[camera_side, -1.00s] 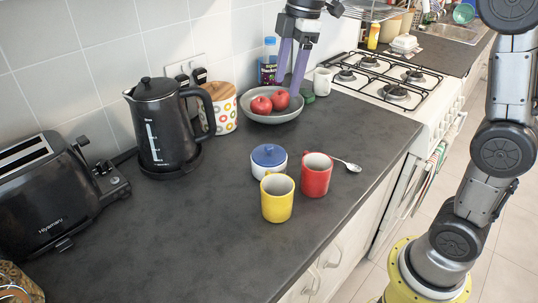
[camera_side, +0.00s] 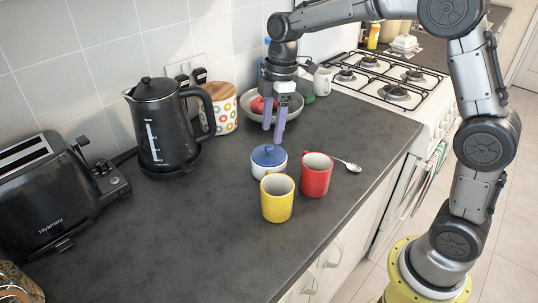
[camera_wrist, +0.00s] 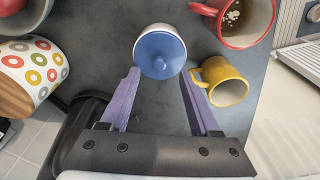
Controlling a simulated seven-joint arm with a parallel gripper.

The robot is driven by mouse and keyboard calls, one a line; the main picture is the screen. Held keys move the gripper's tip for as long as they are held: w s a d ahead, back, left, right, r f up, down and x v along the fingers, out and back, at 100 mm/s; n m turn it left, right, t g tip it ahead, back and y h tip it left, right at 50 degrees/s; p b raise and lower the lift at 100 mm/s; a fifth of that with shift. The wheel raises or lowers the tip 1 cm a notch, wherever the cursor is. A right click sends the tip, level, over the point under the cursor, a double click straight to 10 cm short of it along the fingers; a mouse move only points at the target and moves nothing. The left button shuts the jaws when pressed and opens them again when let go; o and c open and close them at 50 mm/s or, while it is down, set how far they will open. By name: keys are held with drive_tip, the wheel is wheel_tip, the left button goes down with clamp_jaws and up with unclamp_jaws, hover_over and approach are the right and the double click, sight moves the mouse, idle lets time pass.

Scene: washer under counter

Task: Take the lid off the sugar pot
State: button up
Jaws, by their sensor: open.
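The sugar pot is a small white pot (camera_side: 268,170) with a blue lid (camera_side: 269,155) and a small knob on top. It stands on the dark counter with its lid on. In the wrist view the blue lid (camera_wrist: 160,54) with its round knob shows from above, beyond and between the fingertips. My gripper (camera_side: 274,134) points down above and just behind the pot. Its two purple fingers are apart with nothing between them; they also show in the wrist view (camera_wrist: 159,75).
A yellow mug (camera_side: 277,200) and a red mug (camera_side: 316,176) stand close in front and right of the pot. A spoon (camera_side: 347,165) lies right. The kettle (camera_side: 160,130), canister (camera_side: 221,110) and fruit bowl (camera_side: 322,107) stand behind.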

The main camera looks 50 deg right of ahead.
sight(269, 146)
drive_tip(key=f, duration=0.4)
drive_tip(key=shift+w+a+f, duration=0.2)
drive_tip(key=shift+a+f, duration=0.05)
drive_tip(key=shift+a, duration=0.05)
clamp_jaws()
